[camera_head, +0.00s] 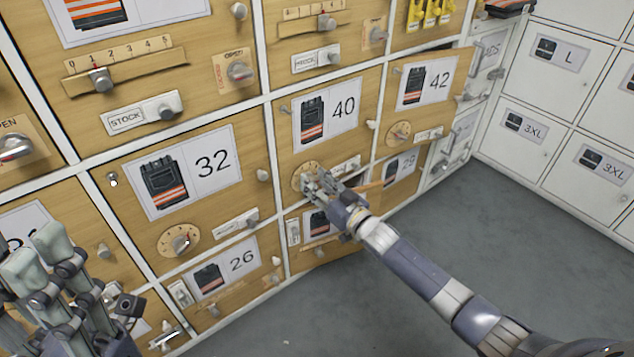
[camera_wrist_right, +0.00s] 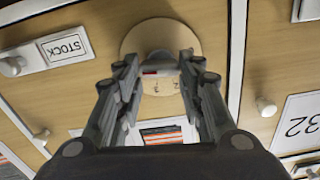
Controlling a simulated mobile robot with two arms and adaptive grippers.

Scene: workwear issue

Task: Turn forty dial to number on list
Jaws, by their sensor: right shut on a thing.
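The locker door marked 40 (camera_head: 346,106) is in the middle of the head view, with a picture of a dark vest with orange stripes. Its round wooden dial (camera_head: 299,170) sits low on the door, mostly covered by my right gripper (camera_head: 313,181). In the right wrist view the dial (camera_wrist_right: 183,32) shows with a grey knob that has a red mark, between the fingertips of my right gripper (camera_wrist_right: 162,66). The right gripper is shut on this knob. The dial numbers are mostly hidden or too small to read. My left gripper (camera_head: 38,268) is at the lower left, apart from the doors, with its fingers spread.
The 32 door (camera_head: 212,162) with its own dial (camera_head: 178,240) is to the left. The 42 door (camera_head: 439,84) stands slightly ajar at the right. A STOCK slider (camera_wrist_right: 62,47) is beside the dial. White lockers (camera_head: 575,60) stand at the right, and the grey floor (camera_head: 480,225) is clear.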

